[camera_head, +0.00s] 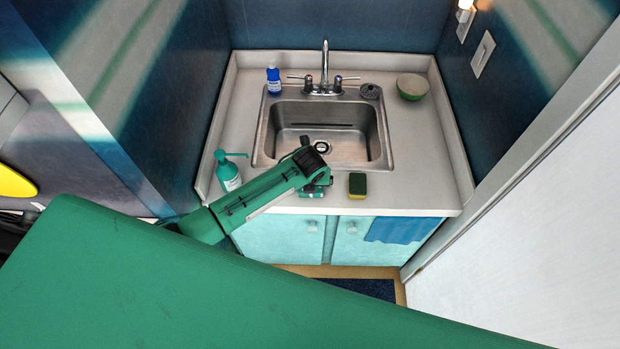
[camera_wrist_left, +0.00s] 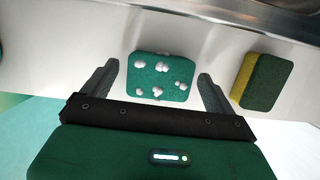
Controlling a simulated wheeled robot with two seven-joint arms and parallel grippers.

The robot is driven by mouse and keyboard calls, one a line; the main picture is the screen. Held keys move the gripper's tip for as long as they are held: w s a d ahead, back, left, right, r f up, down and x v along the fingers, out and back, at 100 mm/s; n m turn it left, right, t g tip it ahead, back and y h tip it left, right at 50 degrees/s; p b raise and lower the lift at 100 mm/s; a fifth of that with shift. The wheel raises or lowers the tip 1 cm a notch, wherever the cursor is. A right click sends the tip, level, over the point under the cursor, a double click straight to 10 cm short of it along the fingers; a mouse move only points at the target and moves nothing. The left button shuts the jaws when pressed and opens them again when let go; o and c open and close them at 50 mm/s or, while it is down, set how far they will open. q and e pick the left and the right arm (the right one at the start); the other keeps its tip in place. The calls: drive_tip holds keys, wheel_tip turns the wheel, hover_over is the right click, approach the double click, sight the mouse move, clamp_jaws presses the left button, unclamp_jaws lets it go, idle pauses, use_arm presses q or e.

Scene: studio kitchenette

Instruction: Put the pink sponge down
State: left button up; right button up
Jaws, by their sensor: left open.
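No pink surface shows clearly. A teal-topped sponge (camera_wrist_left: 160,88) with several white foam blobs lies between the fingers of my left gripper (camera_wrist_left: 157,70) in the left wrist view. The gripper is open, with a gap between each finger and the sponge. The sponge appears to rest on the pale counter (camera_wrist_left: 60,38), close to its front edge. In the head view my left gripper (camera_head: 318,183) is over the front of the counter before the sink, and the sponge (camera_head: 312,193) is mostly hidden under it. My right gripper is not in view.
A yellow-and-green sponge (camera_head: 357,184) lies just right of the gripper. The sink (camera_head: 375,140) is behind it. A teal soap pump bottle (camera_head: 228,172) stands left. A blue bottle (camera_head: 273,80) and a green bowl (camera_head: 411,87) stand at the back. The right counter is clear.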

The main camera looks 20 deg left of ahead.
use_arm(q)
drive_tip(key=b+v, duration=0.1)
drive_tip(key=v, duration=1)
drive_tip(key=shift+r+b, duration=0.35)
drive_tip(key=shift+b, duration=0.05)
drive_tip(key=shift+s, duration=0.15)
